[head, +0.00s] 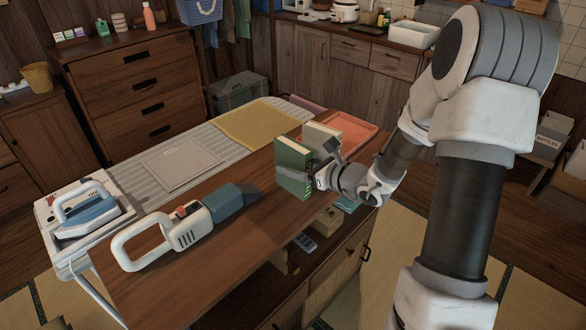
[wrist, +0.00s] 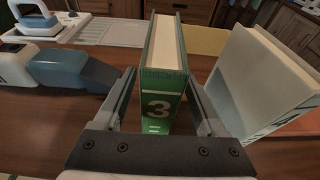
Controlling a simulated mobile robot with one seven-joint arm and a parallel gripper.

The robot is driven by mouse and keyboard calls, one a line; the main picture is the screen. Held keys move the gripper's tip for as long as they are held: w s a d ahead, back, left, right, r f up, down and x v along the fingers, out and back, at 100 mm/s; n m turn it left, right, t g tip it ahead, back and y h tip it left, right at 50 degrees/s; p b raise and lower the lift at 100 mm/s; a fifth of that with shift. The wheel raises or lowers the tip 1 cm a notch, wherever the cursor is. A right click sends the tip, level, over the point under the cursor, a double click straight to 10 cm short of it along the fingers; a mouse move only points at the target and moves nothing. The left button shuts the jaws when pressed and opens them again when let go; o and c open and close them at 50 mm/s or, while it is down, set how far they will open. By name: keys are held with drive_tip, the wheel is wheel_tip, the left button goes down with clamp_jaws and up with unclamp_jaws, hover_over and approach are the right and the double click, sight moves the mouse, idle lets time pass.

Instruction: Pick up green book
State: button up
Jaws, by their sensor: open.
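The green book (head: 293,168) stands upright on the wooden table in the head view. My gripper (wrist: 163,100) is open, with one finger on each side of the book. Gaps show between the fingers and the covers, a narrower one on the left. In the head view my gripper (head: 312,174) is at the book's right side and partly hides its lower part.
A pale book (wrist: 262,85) stands just right of my gripper, close to the right finger. A handheld vacuum (head: 190,225) lies left of the book. An orange tray (head: 345,128) lies behind. An iron (head: 85,207) sits at the ironing board's left end. Bare tabletop (head: 235,245) shows in front.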

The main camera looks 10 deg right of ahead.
drive_tip(key=shift+w+a+f, duration=0.15)
drive_tip(key=shift+w+a, duration=0.2)
drive_tip(key=shift+w, duration=0.1)
clamp_jaws()
